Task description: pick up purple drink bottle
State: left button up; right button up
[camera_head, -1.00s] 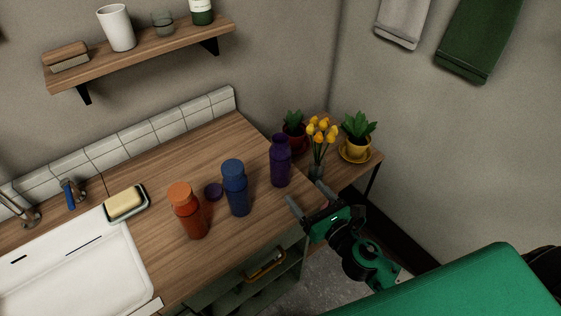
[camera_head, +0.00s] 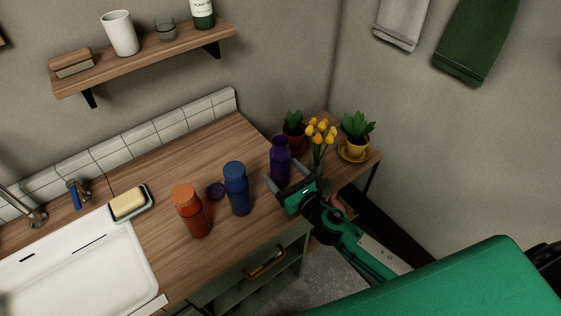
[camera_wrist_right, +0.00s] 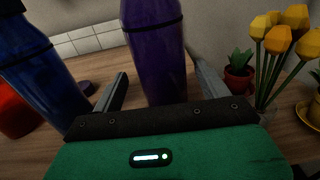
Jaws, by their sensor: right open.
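The purple drink bottle (camera_head: 280,161) stands upright on the wooden counter, right of the blue bottle. In the right wrist view the purple bottle (camera_wrist_right: 158,55) rises beyond the gap between my fingers. My right gripper (camera_head: 282,177) is open, with its two fingers pointing at the lower part of the purple bottle. In the right wrist view, one finger of the right gripper (camera_wrist_right: 160,92) is on each side of the bottle's lower part. I cannot tell whether either finger touches it. My left gripper is not in view.
A blue bottle (camera_head: 237,190) and an orange bottle (camera_head: 191,212) stand left of the purple one, with a dark purple lid (camera_head: 216,191) between them. Yellow flowers (camera_head: 320,137) and potted plants (camera_head: 356,130) stand to the right. A soap dish (camera_head: 128,204) and sink (camera_head: 80,270) lie left.

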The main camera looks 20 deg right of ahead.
aim_at(276, 164)
jog(key=x, duration=0.4)
jog(key=shift+w+d+f+p, duration=0.1)
jog(key=shift+w+f+p, duration=0.05)
jog(key=shift+p, duration=0.2)
jog(key=shift+c, duration=0.5)
jog(key=c, duration=1.1)
